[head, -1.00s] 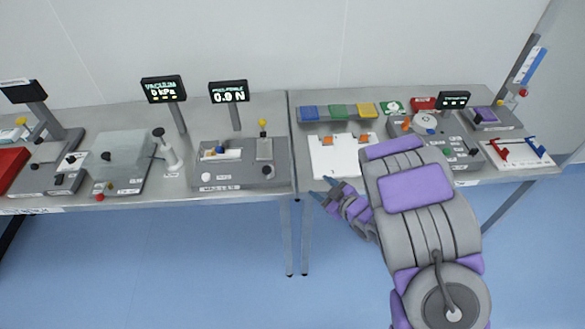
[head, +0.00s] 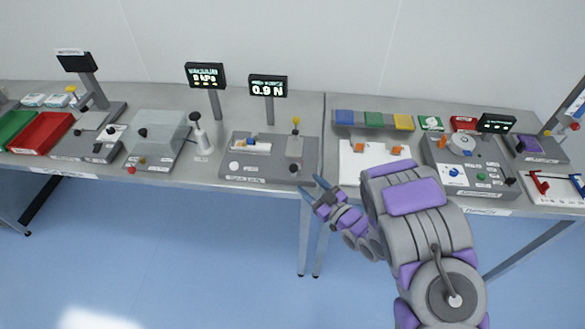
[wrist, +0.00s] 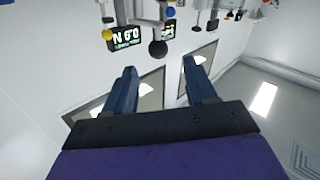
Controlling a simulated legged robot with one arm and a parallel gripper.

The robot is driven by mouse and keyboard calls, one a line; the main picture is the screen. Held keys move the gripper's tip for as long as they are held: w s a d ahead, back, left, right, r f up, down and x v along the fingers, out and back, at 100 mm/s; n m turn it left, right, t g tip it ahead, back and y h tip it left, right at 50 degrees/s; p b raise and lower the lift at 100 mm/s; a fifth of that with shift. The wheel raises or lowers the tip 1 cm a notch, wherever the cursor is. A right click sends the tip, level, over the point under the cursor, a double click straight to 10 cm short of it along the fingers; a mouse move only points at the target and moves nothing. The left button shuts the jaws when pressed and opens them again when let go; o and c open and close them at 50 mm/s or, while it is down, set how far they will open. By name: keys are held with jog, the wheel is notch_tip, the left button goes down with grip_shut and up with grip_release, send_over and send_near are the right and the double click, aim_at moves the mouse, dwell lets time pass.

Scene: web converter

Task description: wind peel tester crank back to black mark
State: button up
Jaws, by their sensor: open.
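The peel tester (head: 262,171) looks to be the grey station in the middle of the bench, with a small display (head: 268,87) on a post behind it reading about 0.9 N. A dark knob (head: 294,168) sits at its front right corner; this may be the crank. The black mark is too small to make out. My gripper (head: 314,189) is open and empty, in front of the bench edge and just right of the station. In the wrist view my gripper (wrist: 158,85) shows both blue fingers apart, with a dark round knob (wrist: 158,48) beyond them.
Left stand a vacuum station with a display (head: 205,75), a clear cover (head: 157,132) and a red tray (head: 41,133). Right are a white board (head: 375,160) and a grey control box (head: 468,165). Blue floor (head: 190,240) in front of the bench is open.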

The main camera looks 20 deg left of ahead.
aim_at(296, 170)
jog(key=x, duration=0.8)
jog(key=shift+w+r, duration=0.1)
jog(key=shift+w, duration=0.05)
jog(key=shift+w+a+b, duration=0.25)
jog(key=shift+a+b, duration=0.05)
jog(key=shift+a, duration=0.4)
jog(key=shift+d, duration=0.25)
jog(key=c, duration=1)
